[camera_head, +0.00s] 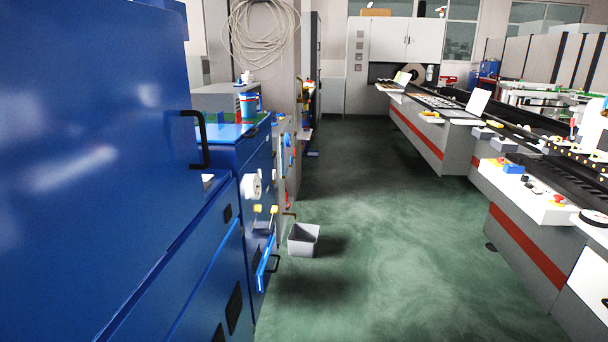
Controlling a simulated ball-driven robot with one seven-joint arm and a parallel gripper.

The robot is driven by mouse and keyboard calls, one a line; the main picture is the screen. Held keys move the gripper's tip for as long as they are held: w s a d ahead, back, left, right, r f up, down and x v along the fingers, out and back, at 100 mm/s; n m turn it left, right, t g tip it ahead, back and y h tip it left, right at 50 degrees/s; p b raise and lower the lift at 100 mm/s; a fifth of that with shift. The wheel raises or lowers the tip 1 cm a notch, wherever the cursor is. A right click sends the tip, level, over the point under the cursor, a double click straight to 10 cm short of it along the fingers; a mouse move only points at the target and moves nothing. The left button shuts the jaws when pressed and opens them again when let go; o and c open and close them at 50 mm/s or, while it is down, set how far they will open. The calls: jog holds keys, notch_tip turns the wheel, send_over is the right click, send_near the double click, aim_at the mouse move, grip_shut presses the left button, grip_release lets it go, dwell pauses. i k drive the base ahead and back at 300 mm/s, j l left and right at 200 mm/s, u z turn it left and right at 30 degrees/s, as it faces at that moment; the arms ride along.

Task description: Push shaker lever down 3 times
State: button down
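No shaker lever can be told for sure in this view. A large blue machine (95,140) fills the left side, with a black handle (203,140) on its edge. Further along is a blue panel with a white round knob (252,186) and small yellow parts (257,208). Below them a light blue bar or flap (265,263) sticks out, with a dark handle beside it. My gripper is not in view.
A grey open bin (304,240) stands on the green floor by the left machines. A long conveyor line with a red stripe (525,245) runs along the right. The aisle (390,230) between is clear back to grey cabinets (395,40). Coiled cable (262,35) hangs at the back left.

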aim_at(275, 208)
jog(key=i, duration=1.85)
jog(key=i+u, duration=0.2)
jog(key=i, duration=0.35)
jog(key=i+l+u, duration=0.2)
jog(key=i, duration=0.3)
jog(key=i+l+u, duration=0.2)
jog(key=i, duration=0.3)
jog(key=i+l+u, duration=0.45)
jog(key=i+l, duration=0.05)
jog(key=i, duration=0.1)
